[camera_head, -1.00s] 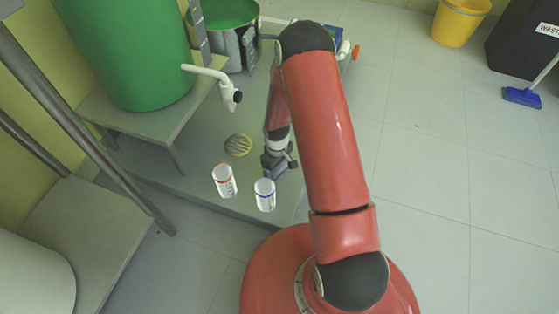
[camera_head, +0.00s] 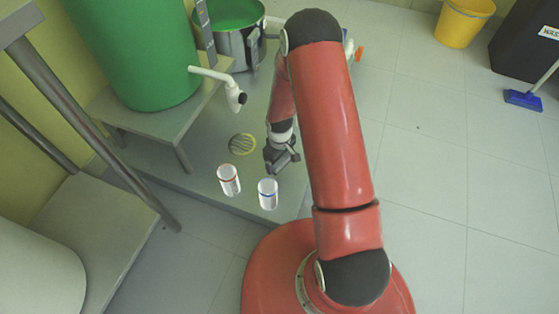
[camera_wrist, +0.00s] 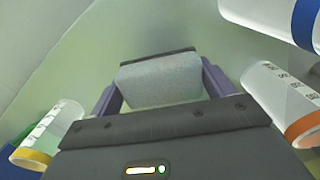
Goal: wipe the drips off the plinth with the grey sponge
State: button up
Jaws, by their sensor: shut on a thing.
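The plinth (camera_head: 205,166) is the low grey-green platform in the head view. My gripper (camera_head: 283,158) is low over its right part, behind and a little right of the blue-banded cylinder. In the wrist view my gripper's purple fingers are shut on the grey sponge (camera_wrist: 160,82), one at each end. The sponge is hidden in the head view. I cannot tell whether it touches the plinth. No drips can be made out clearly in either view.
A yellowish round grate (camera_head: 242,145) lies left of my gripper. A green vessel (camera_head: 125,50) with a white spout (camera_head: 232,92) stands behind. A steel pot (camera_head: 230,35) is at the back.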

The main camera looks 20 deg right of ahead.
jog(key=shift+r, duration=0.6)
jog(key=shift+r+p, duration=1.15)
jog(key=shift+r, duration=0.35)
